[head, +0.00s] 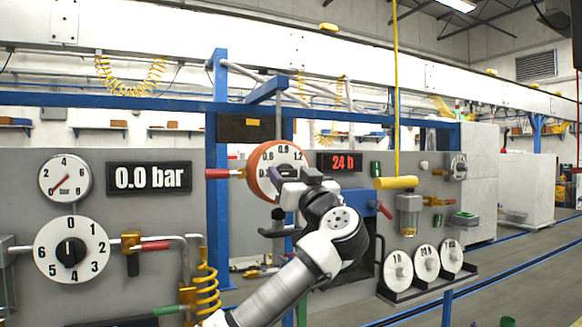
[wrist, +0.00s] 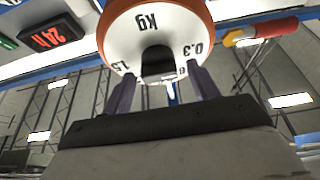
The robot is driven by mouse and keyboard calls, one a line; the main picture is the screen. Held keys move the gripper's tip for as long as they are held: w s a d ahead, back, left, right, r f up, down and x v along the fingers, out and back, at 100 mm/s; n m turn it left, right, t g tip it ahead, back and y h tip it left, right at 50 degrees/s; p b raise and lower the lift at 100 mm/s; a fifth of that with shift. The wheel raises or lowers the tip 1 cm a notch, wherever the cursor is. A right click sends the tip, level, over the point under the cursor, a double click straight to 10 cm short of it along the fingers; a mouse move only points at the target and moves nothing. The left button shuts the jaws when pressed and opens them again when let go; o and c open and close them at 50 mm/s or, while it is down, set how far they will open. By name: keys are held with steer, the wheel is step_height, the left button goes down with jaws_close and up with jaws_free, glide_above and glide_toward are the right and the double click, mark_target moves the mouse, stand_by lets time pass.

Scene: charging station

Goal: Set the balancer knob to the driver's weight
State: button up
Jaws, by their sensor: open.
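The balancer dial (head: 270,163) is a white disc with an orange rim and a scale around its face, including 0.9 and 1.2. In the wrist view the dial (wrist: 155,25) is upside down, with "kg", 0.3 and 1.5 readable. Its black knob (wrist: 157,60) shows between my fingers; its pointer setting cannot be read. My gripper (head: 292,182) is at the dial's lower part and hides it in the head view. In the wrist view my gripper (wrist: 163,85) is open, its fingers on either side of the knob; contact is unclear.
A red-digit display (head: 339,162), apparently "24 h", is right of the dial. A red-handled tool (head: 222,173) sticks out left of it. A yellow cylinder (head: 396,183) hangs on a yellow line at right. Several white round discs (head: 425,263) stand in a low rack.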

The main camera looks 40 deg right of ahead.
steer(key=shift+w, duration=0.15)
steer(key=shift+c, duration=0.3)
steer(key=c, duration=0.9)
steer(key=shift+c, duration=0.2)
